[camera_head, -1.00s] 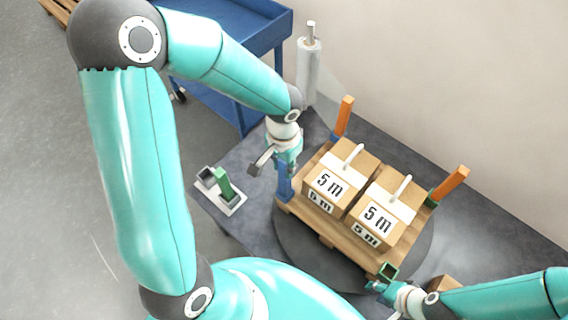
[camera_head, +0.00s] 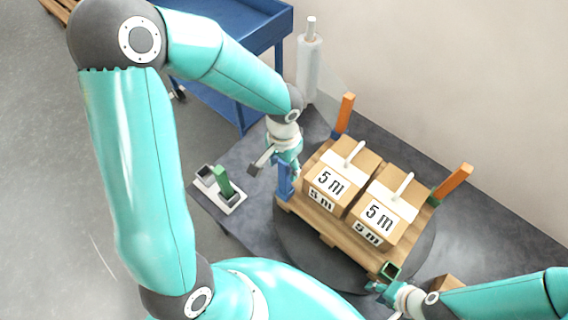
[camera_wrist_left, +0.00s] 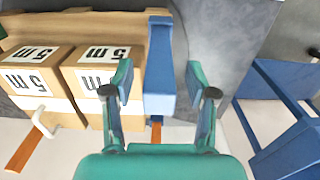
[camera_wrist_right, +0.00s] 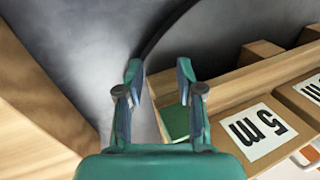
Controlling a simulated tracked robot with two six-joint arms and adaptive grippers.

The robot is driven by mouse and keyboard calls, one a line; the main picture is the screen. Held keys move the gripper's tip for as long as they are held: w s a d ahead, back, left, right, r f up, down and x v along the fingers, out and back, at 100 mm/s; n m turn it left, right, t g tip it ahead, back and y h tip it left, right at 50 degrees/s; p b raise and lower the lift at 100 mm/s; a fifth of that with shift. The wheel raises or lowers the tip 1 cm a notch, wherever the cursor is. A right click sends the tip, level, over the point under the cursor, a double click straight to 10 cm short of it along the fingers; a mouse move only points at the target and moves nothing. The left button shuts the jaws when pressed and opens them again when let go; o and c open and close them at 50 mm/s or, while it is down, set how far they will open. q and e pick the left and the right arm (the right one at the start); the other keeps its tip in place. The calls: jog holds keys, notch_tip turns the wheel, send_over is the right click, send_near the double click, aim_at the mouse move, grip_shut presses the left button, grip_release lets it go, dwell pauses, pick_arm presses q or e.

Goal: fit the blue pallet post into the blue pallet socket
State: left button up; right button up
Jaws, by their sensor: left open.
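The blue post (camera_head: 284,182) stands upright at the left corner of the pallet (camera_head: 322,226). Its lower end is at the blue socket there; I cannot tell post from socket or how deep it sits. My left gripper (camera_head: 283,168) is open at the top of the post. In the left wrist view the blue post (camera_wrist_left: 160,75) shows between the spread fingers (camera_wrist_left: 160,78), with a gap on both sides. My right gripper (camera_head: 378,287) is beside the green socket (camera_head: 390,270) at the near corner. In the right wrist view its fingers (camera_wrist_right: 160,72) are apart and empty.
Two cartons (camera_head: 335,182) (camera_head: 382,212) fill the pallet's middle. Orange posts (camera_head: 345,113) (camera_head: 455,182) stand at its other corners. A film roll (camera_head: 310,70) and blue cart (camera_head: 235,65) are behind.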

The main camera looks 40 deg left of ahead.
pick_arm(q)
notch_tip(320, 180, up, 12)
jog(key=shift+f, duration=0.1)
dwell(0.5)
dwell(0.4)
